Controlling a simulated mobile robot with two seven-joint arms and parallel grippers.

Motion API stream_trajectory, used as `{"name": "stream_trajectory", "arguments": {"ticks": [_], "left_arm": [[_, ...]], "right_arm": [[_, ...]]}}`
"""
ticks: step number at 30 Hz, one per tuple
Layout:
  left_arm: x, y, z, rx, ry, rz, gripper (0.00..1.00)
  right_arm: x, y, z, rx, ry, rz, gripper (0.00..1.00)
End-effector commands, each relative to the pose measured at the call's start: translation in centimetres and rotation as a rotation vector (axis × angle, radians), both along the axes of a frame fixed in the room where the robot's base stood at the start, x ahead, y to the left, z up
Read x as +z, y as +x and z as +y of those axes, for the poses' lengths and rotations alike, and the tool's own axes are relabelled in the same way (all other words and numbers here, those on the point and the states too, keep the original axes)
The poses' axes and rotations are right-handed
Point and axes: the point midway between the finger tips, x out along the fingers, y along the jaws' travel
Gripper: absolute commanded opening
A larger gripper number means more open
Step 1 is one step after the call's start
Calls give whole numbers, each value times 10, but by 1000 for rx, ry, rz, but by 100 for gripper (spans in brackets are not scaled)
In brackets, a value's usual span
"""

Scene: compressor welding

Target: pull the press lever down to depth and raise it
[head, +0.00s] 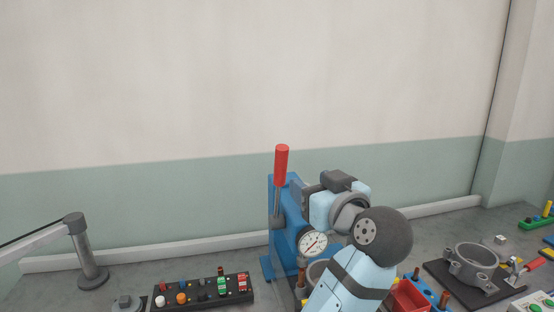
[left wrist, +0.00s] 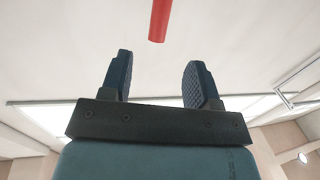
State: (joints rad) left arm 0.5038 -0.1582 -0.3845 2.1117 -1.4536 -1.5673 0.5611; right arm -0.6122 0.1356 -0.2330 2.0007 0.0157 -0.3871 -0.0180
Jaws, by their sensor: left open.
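The press lever has a red handle (head: 281,165) that stands nearly upright at the top of the blue press (head: 277,232), on a grey rod. A round dial gauge (head: 313,244) sits on the front of the press. My left gripper (head: 310,189) is just right of the lever and below the red grip. In the left wrist view its two dark fingers (left wrist: 157,75) are apart with nothing between them. The red handle (left wrist: 160,20) shows there beyond the fingertips, in line with the gap. My arm hides the lower right of the press. My right gripper is not in view.
A black button panel (head: 203,291) lies left of the press. A grey post (head: 86,252) stands farther left. Right of my arm are a red bin (head: 408,297) and a grey ring-shaped housing (head: 474,262) on a dark plate. The space above the lever is clear.

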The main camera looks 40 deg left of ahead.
Motion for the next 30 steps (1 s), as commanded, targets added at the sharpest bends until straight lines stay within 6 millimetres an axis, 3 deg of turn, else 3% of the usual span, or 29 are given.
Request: {"name": "stream_trajectory", "arguments": {"ticks": [18,24,30], "left_arm": [[1,56,99,1,4,3,56],[0,65,114,-1,2,2,56],[0,66,116,-1,2,1,56]], "right_arm": [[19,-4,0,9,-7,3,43],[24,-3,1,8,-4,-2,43],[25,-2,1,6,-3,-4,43]]}}
